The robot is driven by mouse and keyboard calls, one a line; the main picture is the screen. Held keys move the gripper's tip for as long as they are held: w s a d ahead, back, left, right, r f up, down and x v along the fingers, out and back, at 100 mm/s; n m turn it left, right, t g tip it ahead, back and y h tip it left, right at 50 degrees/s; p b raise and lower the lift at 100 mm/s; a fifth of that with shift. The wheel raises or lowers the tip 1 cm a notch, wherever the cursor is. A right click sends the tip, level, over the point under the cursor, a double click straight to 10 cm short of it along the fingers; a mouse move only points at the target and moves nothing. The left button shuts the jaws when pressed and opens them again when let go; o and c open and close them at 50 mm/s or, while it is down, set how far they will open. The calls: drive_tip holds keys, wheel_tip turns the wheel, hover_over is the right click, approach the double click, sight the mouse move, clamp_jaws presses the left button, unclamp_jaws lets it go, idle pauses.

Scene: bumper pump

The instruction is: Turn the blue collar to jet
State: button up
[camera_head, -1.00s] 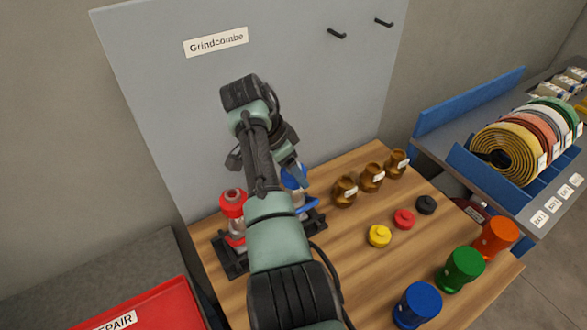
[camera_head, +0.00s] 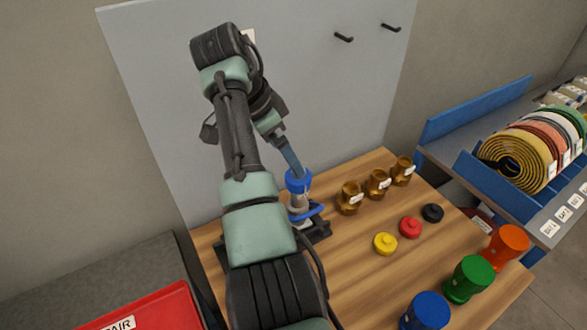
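The blue collar (camera_head: 298,182) tops an upright nozzle with a blue handle (camera_head: 308,213), held in a black stand (camera_head: 316,233) on the wooden table. My gripper (camera_head: 297,172) reaches down from the upper left, and its fingers are at the top of the collar. From this view I cannot tell whether the fingers are closed on it or only touching or just above it. Any marking for jet on the collar is too small to see. The red-topped nozzle beside it is hidden behind my arm.
Brass fittings (camera_head: 377,184) stand right of the collar. Yellow (camera_head: 385,244), red (camera_head: 410,227) and black (camera_head: 432,212) caps lie in front of them. Blue (camera_head: 427,312), green (camera_head: 468,279) and orange (camera_head: 508,245) cups line the right edge. A grey panel (camera_head: 290,60) stands behind.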

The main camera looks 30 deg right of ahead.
drive_tip(key=p+v, duration=0.1)
drive_tip(key=v, duration=0.3)
drive_tip(key=shift+r, duration=0.2)
idle(0.3)
drive_tip(key=w+a+r+n+t+y, duration=0.1)
drive_tip(key=w+a+r+n+t, duration=0.15)
drive_tip(key=a+n+t, duration=0.4)
drive_tip(key=w+a+r+n+t, duration=0.2)
drive_tip(key=w+a+n+t, duration=0.1)
drive_tip(key=a+n+t, duration=0.4)
drive_tip(key=s+a+r+n+t+y, duration=0.45)
drive_tip(key=s+a+r, duration=0.25)
drive_tip(key=a+r, duration=0.25)
drive_tip(key=s+r+t, duration=0.5)
drive_tip(key=s+r, duration=0.1)
drive_tip(key=r, duration=0.6)
drive_tip(key=s+r+t, duration=0.4)
drive_tip(key=s+r, duration=0.2)
drive_tip(key=r, duration=0.6)
drive_tip(key=shift+s+a+r+n+t+h, duration=0.35)
drive_tip(key=shift+a+n+t+h, duration=0.05)
drive_tip(key=shift+h, duration=0.05)
